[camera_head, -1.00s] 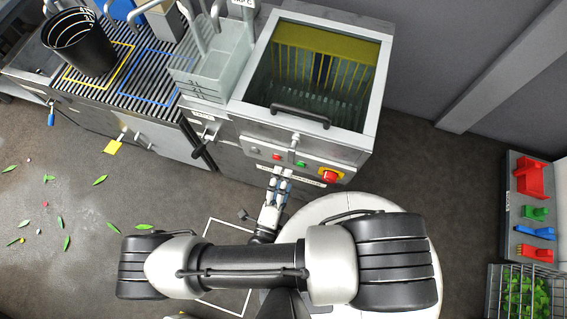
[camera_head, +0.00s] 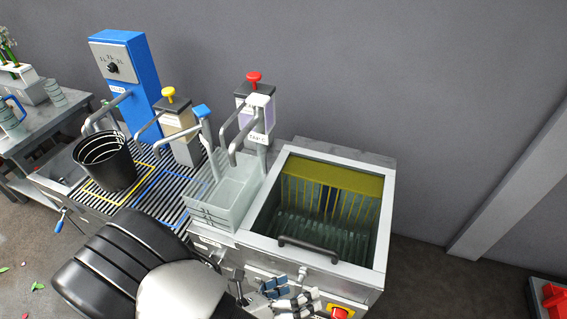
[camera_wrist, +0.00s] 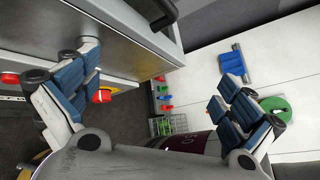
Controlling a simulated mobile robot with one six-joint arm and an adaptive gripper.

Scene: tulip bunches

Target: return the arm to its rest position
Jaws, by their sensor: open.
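My gripper (camera_head: 287,294) is low in the head view, in front of the front panel of the steel machine with the glass-like tank. Its blue-padded fingers are spread apart. In the wrist view, my gripper (camera_wrist: 155,100) shows wide open, with nothing between its fingers. The steel machine's front (camera_wrist: 110,40) is close beside the left finger there. My arm's large black and grey joint fills the lower left of the head view and hides part of the counter's front.
The open tank (camera_head: 265,240) has a black handle (camera_head: 308,250) on its front edge. A red stop button (camera_head: 340,312) is on its panel. Left of it are a grey basin (camera_head: 215,215), a black bucket (camera_head: 108,168) and a blue dispenser (camera_head: 145,75). A wall stands behind.

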